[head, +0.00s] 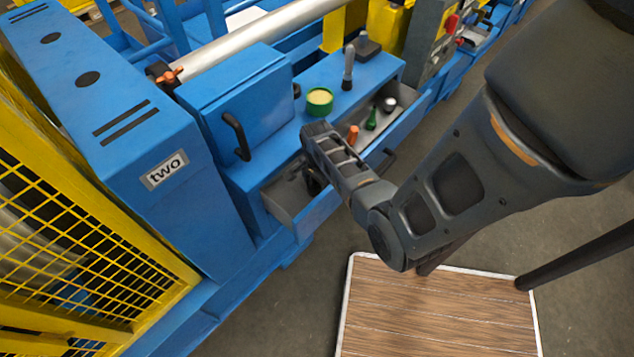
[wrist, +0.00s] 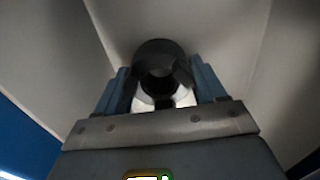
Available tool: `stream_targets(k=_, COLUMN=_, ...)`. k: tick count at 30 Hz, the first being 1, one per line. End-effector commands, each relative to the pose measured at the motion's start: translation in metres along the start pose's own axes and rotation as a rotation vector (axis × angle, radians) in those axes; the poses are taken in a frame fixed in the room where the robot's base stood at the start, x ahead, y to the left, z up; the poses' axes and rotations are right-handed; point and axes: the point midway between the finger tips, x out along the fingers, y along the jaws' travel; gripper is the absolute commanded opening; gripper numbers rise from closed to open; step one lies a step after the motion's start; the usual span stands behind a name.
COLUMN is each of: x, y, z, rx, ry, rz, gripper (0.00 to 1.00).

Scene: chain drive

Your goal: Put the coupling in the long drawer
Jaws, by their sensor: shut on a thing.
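The coupling is a dark, round, hollow piece (wrist: 159,52) in the wrist view, held between the blue-grey fingers of my gripper (wrist: 162,92). My gripper is shut on it. Pale grey walls and floor surround it there. In the head view the open drawer (head: 282,209) has a grey inside and a blue front. My gripper (head: 314,182) reaches down into its left part, and my arm hides the middle. The coupling itself cannot be made out clearly in the head view. I cannot tell whether it touches the drawer floor.
An orange-handled thing (head: 353,134), a green bottle-shaped thing (head: 371,120) and a silver-and-black piece (head: 389,104) are in the right part. A green tin (head: 319,101) and a lever (head: 348,67) stand on the blue top above. A blue box (head: 235,95) stands left.

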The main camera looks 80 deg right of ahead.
Motion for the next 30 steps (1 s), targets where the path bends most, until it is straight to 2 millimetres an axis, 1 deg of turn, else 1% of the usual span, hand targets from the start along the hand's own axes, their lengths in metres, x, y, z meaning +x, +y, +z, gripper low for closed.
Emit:
stream_targets(k=7, x=-0.001, y=-0.002, z=-0.001, rx=0.000, ry=0.002, rz=-0.004, gripper=0.00)
stream_targets(k=11, x=0.002, y=-0.002, z=-0.001, rx=0.000, ry=0.001, rz=-0.003, gripper=0.00)
stream_targets(k=12, x=0.004, y=0.000, z=0.000, rx=0.000, ry=0.000, rz=-0.001, gripper=0.71)
stream_targets(k=15, x=0.003, y=0.000, z=0.000, rx=0.000, ry=0.000, rz=-0.001, gripper=0.81)
stream_targets(k=21, x=0.003, y=0.000, z=0.000, rx=0.000, ry=0.000, rz=-0.001, gripper=0.81)
stream_targets(k=25, x=-0.003, y=-0.001, z=0.000, rx=0.001, ry=0.001, rz=-0.002, gripper=0.81)
stream_targets(k=29, x=-0.020, y=-0.001, z=0.000, rx=0.000, ry=0.001, rz=-0.003, gripper=0.81)
stream_targets(k=30, x=-0.028, y=-0.001, z=-0.001, rx=0.001, ry=0.002, rz=-0.004, gripper=0.81)
